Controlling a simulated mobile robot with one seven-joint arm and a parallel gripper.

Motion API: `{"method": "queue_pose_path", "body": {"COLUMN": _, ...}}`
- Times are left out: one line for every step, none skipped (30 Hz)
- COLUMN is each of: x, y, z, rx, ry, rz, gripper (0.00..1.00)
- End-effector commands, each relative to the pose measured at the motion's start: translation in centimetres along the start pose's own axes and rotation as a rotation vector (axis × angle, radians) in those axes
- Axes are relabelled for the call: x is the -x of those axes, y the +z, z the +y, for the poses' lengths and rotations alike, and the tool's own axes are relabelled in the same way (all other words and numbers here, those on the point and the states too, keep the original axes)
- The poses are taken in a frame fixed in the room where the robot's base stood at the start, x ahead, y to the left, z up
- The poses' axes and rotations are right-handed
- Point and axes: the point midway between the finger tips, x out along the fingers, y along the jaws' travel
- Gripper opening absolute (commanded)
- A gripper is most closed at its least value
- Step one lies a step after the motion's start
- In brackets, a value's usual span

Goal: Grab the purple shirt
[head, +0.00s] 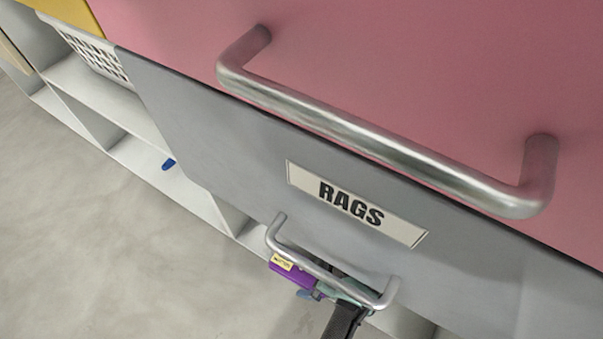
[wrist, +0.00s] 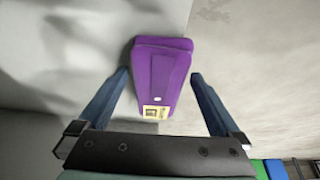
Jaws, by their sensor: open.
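The purple shirt (wrist: 162,75) is a folded, upright-looking block in the middle of the wrist view, with a small yellow label and a pale round spot at its near end. In the head view the purple shirt (head: 291,274) shows low in the picture, partly behind the small drawer handle. My gripper (wrist: 160,76) is open, with one blue finger on each side of the shirt. Small gaps show between fingers and shirt. In the head view my gripper (head: 320,293) is beside the shirt, partly hidden by the handle.
A grey drawer front labelled RAGS (head: 352,204) has a metal handle (head: 330,272) close above my gripper. A pink front (head: 420,70) with a large handle (head: 380,150) is nearer. A blue item (head: 168,164) sits at the lower shelf edge. Open floor (head: 110,240) lies left.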

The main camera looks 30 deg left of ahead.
Motion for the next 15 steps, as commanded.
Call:
{"method": "queue_pose_path", "body": {"x": 0.04, "y": 0.00, "z": 0.00, "rx": 0.000, "ry": 0.000, "rz": 0.000, "gripper": 1.00}}
{"method": "queue_pose_path", "body": {"x": 0.04, "y": 0.00, "z": 0.00, "rx": 0.000, "ry": 0.000, "rz": 0.000, "gripper": 0.98}}
{"method": "queue_pose_path", "body": {"x": 0.05, "y": 0.01, "z": 0.00, "rx": 0.000, "ry": 0.000, "rz": 0.000, "gripper": 0.91}}
{"method": "queue_pose_path", "body": {"x": 0.05, "y": 0.01, "z": 0.00, "rx": 0.000, "ry": 0.000, "rz": 0.000, "gripper": 0.86}}
{"method": "queue_pose_path", "body": {"x": 0.05, "y": 0.01, "z": 0.00, "rx": 0.000, "ry": 0.000, "rz": 0.000, "gripper": 0.80}}
{"method": "queue_pose_path", "body": {"x": 0.05, "y": 0.02, "z": 0.00, "rx": 0.000, "ry": 0.000, "rz": 0.000, "gripper": 0.73}}
{"method": "queue_pose_path", "body": {"x": 0.05, "y": 0.02, "z": 0.00, "rx": 0.000, "ry": 0.000, "rz": 0.000, "gripper": 0.68}}
{"method": "queue_pose_path", "body": {"x": 0.05, "y": 0.02, "z": 0.00, "rx": 0.000, "ry": 0.000, "rz": 0.000, "gripper": 0.62}}
{"method": "queue_pose_path", "body": {"x": 0.05, "y": 0.02, "z": 0.00, "rx": 0.000, "ry": 0.000, "rz": 0.000, "gripper": 0.55}}
{"method": "queue_pose_path", "body": {"x": 0.05, "y": 0.02, "z": 0.00, "rx": 0.000, "ry": 0.000, "rz": 0.000, "gripper": 0.50}}
{"method": "queue_pose_path", "body": {"x": 0.05, "y": 0.03, "z": 0.00, "rx": 0.000, "ry": 0.000, "rz": 0.000, "gripper": 0.44}}
{"method": "queue_pose_path", "body": {"x": 0.05, "y": 0.03, "z": 0.00, "rx": 0.000, "ry": 0.000, "rz": 0.000, "gripper": 0.37}}
{"method": "queue_pose_path", "body": {"x": 0.05, "y": 0.03, "z": 0.00, "rx": 0.000, "ry": 0.000, "rz": 0.000, "gripper": 0.32}}
{"method": "queue_pose_path", "body": {"x": 0.05, "y": 0.03, "z": 0.00, "rx": 0.000, "ry": 0.000, "rz": 0.000, "gripper": 0.26}}
{"method": "queue_pose_path", "body": {"x": 0.04, "y": 0.03, "z": 0.00, "rx": 0.000, "ry": 0.000, "rz": 0.000, "gripper": 0.19}}
